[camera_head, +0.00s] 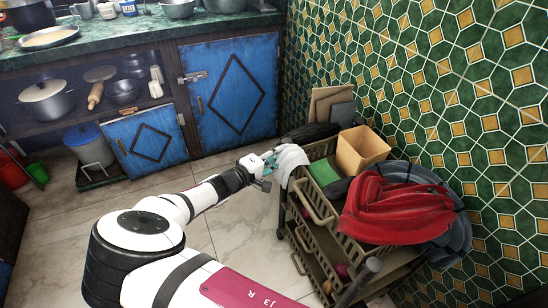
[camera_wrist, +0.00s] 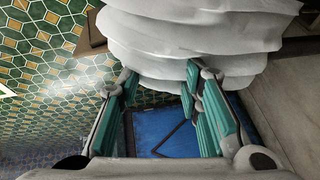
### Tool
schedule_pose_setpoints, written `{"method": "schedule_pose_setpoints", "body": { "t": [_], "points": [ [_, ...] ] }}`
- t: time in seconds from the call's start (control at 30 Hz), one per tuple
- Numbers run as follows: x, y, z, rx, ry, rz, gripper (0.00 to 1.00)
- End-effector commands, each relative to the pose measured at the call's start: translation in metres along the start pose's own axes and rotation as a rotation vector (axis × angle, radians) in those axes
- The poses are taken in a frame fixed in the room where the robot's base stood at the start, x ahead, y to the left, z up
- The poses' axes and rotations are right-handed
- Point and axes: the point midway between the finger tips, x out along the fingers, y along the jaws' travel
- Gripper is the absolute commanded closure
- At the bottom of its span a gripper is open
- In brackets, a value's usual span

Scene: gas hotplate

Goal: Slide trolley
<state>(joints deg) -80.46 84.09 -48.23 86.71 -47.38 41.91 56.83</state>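The trolley (camera_head: 318,262) is an olive-brown tiered cart with basket sides, standing against the tiled wall at the right. Its upper tier carries a red cloth (camera_head: 395,208), a tan box (camera_head: 360,150) and a green cloth (camera_head: 323,172). A white draped cloth (camera_head: 291,160) hangs at its far left corner. My gripper (camera_head: 272,159) is beside this cloth. In the wrist view, the teal fingers of my gripper (camera_wrist: 160,80) are apart, with the folded white cloth (camera_wrist: 190,40) close above them. I cannot tell whether they touch it.
A blue cabinet door (camera_head: 235,90) and a counter (camera_head: 120,35) stand behind. A white bin with a blue lid (camera_head: 90,148) is at the left. The patterned wall (camera_head: 440,100) closes off the right side. The tiled floor (camera_head: 215,235) left of the trolley is clear apart from my arm.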

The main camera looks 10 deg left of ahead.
Motion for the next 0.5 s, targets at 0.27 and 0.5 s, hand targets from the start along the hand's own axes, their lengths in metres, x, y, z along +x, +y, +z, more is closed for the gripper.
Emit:
{"method": "schedule_pose_setpoints", "body": {
  "t": [0.27,0.5],
  "points": [
    [0.002,0.004,0.004,0.011,0.003,-0.005,0.69],
    [-0.013,0.005,0.003,0.009,0.004,-0.003,0.69]
  ]
}}
